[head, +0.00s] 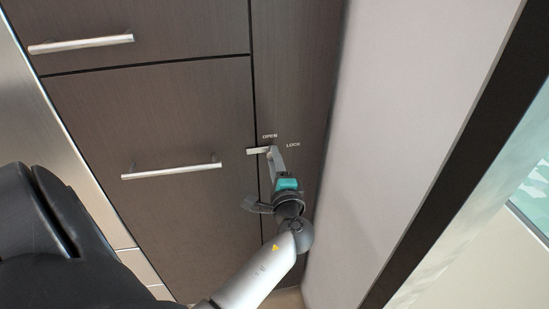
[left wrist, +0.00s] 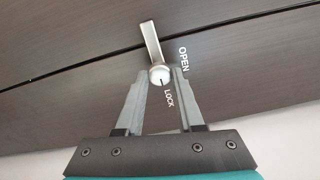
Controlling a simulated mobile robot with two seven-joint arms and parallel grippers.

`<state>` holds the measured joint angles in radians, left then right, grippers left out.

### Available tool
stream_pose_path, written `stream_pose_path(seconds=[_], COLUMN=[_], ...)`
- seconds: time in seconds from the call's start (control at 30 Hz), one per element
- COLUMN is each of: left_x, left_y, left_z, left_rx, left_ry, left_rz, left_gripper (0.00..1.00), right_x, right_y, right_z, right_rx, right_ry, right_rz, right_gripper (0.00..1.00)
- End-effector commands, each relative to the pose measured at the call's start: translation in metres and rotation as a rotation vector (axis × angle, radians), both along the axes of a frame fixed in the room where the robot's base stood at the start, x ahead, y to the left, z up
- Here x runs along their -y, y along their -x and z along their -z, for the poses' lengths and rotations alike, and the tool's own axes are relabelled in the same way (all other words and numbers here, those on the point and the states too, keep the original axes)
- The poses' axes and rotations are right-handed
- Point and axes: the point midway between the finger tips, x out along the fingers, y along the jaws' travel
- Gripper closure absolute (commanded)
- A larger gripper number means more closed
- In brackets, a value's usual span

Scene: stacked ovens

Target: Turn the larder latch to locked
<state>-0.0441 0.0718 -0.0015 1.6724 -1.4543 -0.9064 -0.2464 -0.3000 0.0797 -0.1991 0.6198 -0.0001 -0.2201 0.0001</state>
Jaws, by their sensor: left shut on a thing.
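The larder latch (head: 257,151) is a small metal bar with a round knob on the narrow dark panel. In the head view its bar points left from the knob, across the seam to the neighbouring door. The word OPEN is printed above the knob and LOCK to its right. In the left wrist view the latch bar (left wrist: 151,42) extends away from the white knob end (left wrist: 160,75). My left gripper (head: 272,151) is shut on the knob end, one finger on each side in the wrist view (left wrist: 161,72). My right gripper is out of view.
A dark drawer with a bar handle (head: 82,44) and a door with another handle (head: 172,171) lie left of the latch. A pale wall (head: 400,110) stands close on the right, with a dark frame beyond it.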

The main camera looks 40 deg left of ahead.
Motion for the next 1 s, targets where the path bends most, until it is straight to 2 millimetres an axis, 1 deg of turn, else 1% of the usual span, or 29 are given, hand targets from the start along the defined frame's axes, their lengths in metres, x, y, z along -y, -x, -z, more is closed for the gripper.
stream_pose_path(seconds=[0.2, 0.6, 0.63, 0.87, 1.0], left_x=[0.0000, 0.0000, 0.0000, 0.0001, 0.0000], left_y=[0.0003, 0.0003, 0.0003, 0.0002, 0.0001], left_z=[0.0006, 0.0008, 0.0008, 0.0005, 0.0003], left_rx=[-0.029, -0.033, -0.033, -0.031, -0.030], left_ry=[-0.022, -0.025, -0.025, -0.024, -0.024], left_rz=[-0.001, 0.000, 0.000, 0.000, 0.000], left_gripper=[1.00, 1.00, 0.60, 0.34, 0.33], right_x=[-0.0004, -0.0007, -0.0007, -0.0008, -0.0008], right_y=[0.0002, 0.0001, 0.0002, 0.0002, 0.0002], right_z=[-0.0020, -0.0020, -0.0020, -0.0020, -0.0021], right_rx=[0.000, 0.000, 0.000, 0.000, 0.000], right_ry=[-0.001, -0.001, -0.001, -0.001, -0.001], right_rz=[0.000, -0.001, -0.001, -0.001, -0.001], right_gripper=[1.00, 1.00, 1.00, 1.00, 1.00])
